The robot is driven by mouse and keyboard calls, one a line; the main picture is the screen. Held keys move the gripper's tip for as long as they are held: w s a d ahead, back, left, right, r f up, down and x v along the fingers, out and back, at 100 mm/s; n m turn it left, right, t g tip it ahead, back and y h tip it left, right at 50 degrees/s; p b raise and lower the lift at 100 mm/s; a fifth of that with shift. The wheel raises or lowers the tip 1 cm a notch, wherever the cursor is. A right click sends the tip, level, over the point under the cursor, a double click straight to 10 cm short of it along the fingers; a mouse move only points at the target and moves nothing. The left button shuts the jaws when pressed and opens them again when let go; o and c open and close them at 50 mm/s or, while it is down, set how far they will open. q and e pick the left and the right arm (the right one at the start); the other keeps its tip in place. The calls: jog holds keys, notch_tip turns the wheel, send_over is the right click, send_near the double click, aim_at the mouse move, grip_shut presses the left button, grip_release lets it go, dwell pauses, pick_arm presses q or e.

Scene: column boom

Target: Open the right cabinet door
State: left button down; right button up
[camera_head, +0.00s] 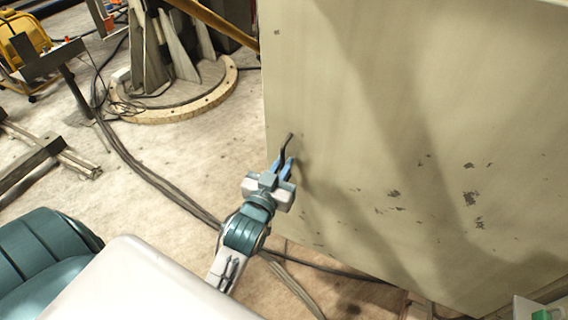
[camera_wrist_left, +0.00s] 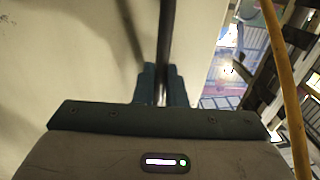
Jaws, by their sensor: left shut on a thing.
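A large beige cabinet door (camera_head: 400,100) with chipped paint fills the right of the head view. It also covers the left of the left wrist view (camera_wrist_left: 60,50). A dark bar handle (camera_head: 288,141) stands near the door's left edge. My left gripper (camera_head: 284,166) is shut on this handle, with its blue fingers around the lower part of the bar. In the left wrist view, the handle (camera_wrist_left: 166,40) runs up from between the fingers (camera_wrist_left: 162,85). I cannot tell how far the door stands open. My right gripper is not in view.
Dark cables (camera_head: 150,175) run across the pale floor left of the door and under it. A round base ring (camera_head: 175,105) with a finned column stands at the back. A yellow machine (camera_head: 22,45) is far left. A pale edge with a green part (camera_head: 541,314) shows at the lower right.

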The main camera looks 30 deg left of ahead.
pick_arm(q)
jog(key=shift+r, duration=0.1)
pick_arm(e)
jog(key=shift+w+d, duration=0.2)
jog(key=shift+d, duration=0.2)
pick_arm(q)
jog(key=c, duration=1.6)
grip_release()
jog(key=shift+s, duration=0.1)
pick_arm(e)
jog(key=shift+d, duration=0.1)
pick_arm(q)
jog(key=shift+s+f+b, duration=0.2)
jog(key=shift+s+b, duration=0.1)
jog(key=shift+s, duration=0.15)
jog(key=shift+s+d+r+b, duration=0.15)
jog(key=shift+s+b, duration=0.25)
jog(key=shift+s, duration=1.25)
jog(key=shift+s+d+f+b, duration=0.1)
jog(key=shift+s+d+b, duration=0.3)
jog(key=shift+s, duration=1.25)
jog(key=shift+s+d+r+b, duration=0.1)
jog(key=shift+s+b, duration=0.35)
jog(key=shift+s, duration=1.2)
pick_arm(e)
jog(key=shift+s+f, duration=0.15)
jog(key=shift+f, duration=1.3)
